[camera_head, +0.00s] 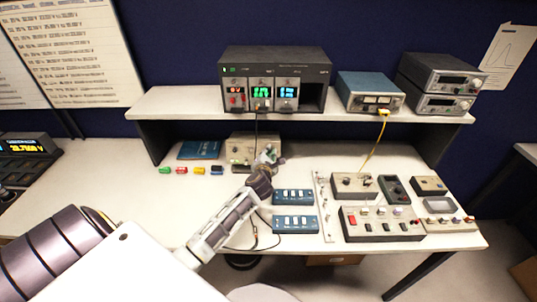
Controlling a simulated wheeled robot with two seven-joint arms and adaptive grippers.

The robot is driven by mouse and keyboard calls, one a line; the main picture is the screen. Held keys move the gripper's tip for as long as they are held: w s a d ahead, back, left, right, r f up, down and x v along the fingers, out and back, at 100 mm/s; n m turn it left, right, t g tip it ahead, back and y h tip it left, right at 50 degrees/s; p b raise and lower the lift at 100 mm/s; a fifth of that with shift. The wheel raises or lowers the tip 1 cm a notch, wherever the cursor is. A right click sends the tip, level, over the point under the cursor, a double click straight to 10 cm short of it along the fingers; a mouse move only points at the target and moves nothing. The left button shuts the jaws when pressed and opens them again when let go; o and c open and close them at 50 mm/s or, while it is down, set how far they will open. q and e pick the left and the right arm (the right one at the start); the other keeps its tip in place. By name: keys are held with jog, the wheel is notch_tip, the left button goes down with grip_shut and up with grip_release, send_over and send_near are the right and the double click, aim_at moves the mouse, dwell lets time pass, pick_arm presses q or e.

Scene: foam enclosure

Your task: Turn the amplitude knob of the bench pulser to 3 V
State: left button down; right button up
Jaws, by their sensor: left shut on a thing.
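A beige box with small front controls, which looks like the bench pulser (238,150), stands on the bench below the shelf. My left gripper (269,155) reaches to the right part of its front face and is shut on what appears to be its amplitude knob. The fingers hide the knob, so its setting cannot be read. My right gripper is not in view.
A dark rack with green displays (275,80) and a blue-grey unit (370,92) stand on the shelf (190,105). Two blue boxes (295,224) and several control boxes (382,224) crowd the right. Small coloured blocks (200,170) lie left of the pulser. The front left bench is clear.

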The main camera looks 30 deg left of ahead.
pick_arm(q)
jog(key=shift+w+r+m+h, duration=0.1)
jog(key=shift+r+m+h, duration=0.2)
jog(key=shift+m, duration=0.4)
jog(key=c, duration=1.4)
grip_release()
jog(key=shift+f, duration=0.15)
jog(key=shift+o, duration=0.2)
jog(key=shift+s+d, duration=0.1)
jog(key=shift+s, duration=0.1)
jog(key=v, duration=1.1)
jog(key=shift+s+d, duration=0.2)
jog(key=shift+s, duration=0.05)
